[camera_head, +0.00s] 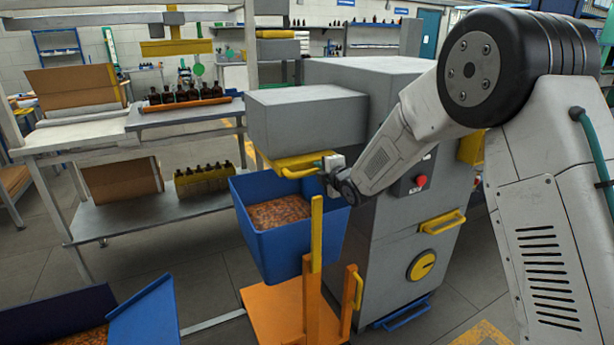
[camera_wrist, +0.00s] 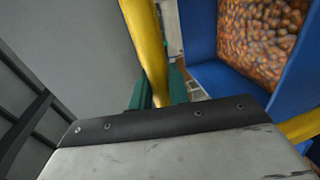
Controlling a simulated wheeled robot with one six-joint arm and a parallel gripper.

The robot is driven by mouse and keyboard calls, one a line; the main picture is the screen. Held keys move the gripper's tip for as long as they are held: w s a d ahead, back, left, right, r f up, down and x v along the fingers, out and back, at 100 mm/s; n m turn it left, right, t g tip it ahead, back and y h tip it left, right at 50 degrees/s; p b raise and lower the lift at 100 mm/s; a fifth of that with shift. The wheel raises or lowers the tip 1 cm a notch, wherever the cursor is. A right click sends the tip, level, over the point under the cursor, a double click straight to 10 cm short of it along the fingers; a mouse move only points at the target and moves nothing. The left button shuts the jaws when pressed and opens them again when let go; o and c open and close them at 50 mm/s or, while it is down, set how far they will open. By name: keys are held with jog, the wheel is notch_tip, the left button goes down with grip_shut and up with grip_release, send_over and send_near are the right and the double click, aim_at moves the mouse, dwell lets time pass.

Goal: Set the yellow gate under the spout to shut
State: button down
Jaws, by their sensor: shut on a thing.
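The yellow gate (camera_head: 291,161) sits under the grey spout box (camera_head: 305,120), above the blue bin, with a curved yellow handle (camera_head: 298,174) on its near side. My gripper (camera_head: 331,165) is at the right end of this handle. In the wrist view, the yellow handle bar (camera_wrist: 146,45) runs down between the green fingertips of my gripper (camera_wrist: 158,92), which is shut on it. The fingertips are partly hidden by the dark wrist edge. How far the gate covers the spout opening cannot be told.
A blue bin (camera_head: 258,186) of orange-brown pieces stands directly below the gate on an orange cart (camera_head: 270,312). A grey machine (camera_head: 405,240) with a red button and yellow handles is at the right. A bench (camera_head: 85,140) with amber bottles stands at the left.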

jog(key=shift+w+r, duration=0.1)
jog(key=c, duration=1.7)
grip_release()
jog(key=shift+c, duration=0.2)
jog(key=o, duration=0.4)
jog(key=shift+w+a, duration=0.1)
jog(key=shift+c, duration=0.2)
jog(key=v, duration=0.8)
jog(key=shift+f, duration=0.2)
